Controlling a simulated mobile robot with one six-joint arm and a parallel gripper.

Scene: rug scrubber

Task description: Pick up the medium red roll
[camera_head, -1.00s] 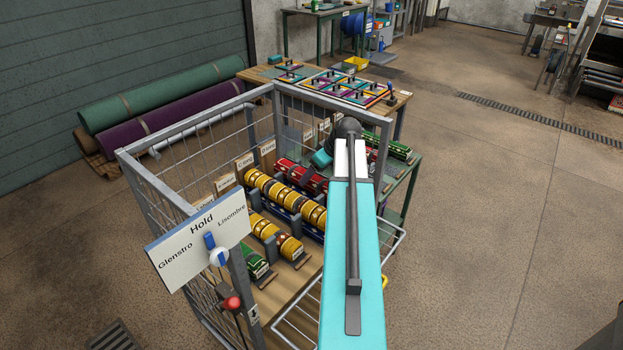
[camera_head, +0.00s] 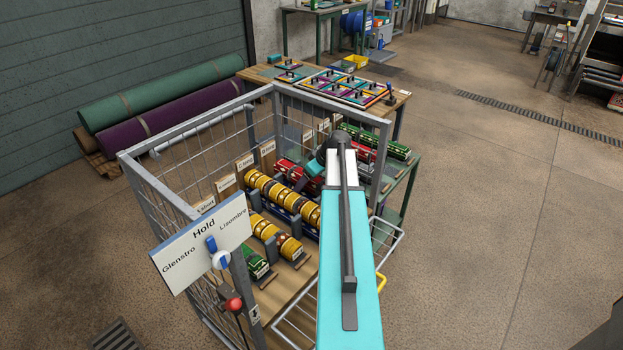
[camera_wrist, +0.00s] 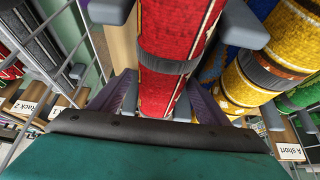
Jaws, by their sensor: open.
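A red roll (camera_wrist: 178,30) with a dark band runs away from me up the middle of the wrist view. My gripper (camera_wrist: 163,98) is open, with one finger on either side of this roll; I cannot tell if they touch it. In the head view my gripper (camera_head: 309,180) is low inside the wire cage, beside a red roll (camera_head: 288,170) behind the yellow ones. My arm hides part of the red rolls, and I cannot tell their sizes there.
Yellow rolls (camera_wrist: 262,72) lie close to the right in the wrist view. Grey holders (camera_wrist: 110,11) flank the red roll. The wire cage (camera_head: 190,128) surrounds the rack, with a Hold sign (camera_head: 180,262) at its front. Green rolls (camera_head: 385,138) lie at the right.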

